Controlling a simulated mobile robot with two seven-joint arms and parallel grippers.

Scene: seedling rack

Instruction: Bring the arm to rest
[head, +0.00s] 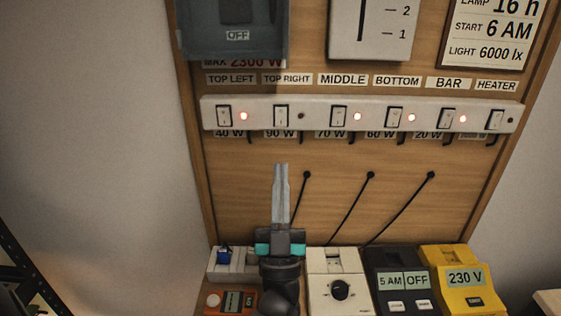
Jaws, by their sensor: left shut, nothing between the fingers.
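My left gripper (280,168) shows in the head view, pointing up in front of the wooden panel (385,205). Its two long grey fingers are together and hold nothing. It is below the white switch strip (376,116) and apart from it as far as I can tell. The wrist hides part of the devices at the bottom of the panel. My right gripper is not in view.
Several rocker switches sit on the strip, most with lit red lamps; the TOP RIGHT lamp (301,116) is dark. Below stand a white dial box (340,285), a black timer (398,282), a yellow 230 V meter (462,280) and an orange device (230,301).

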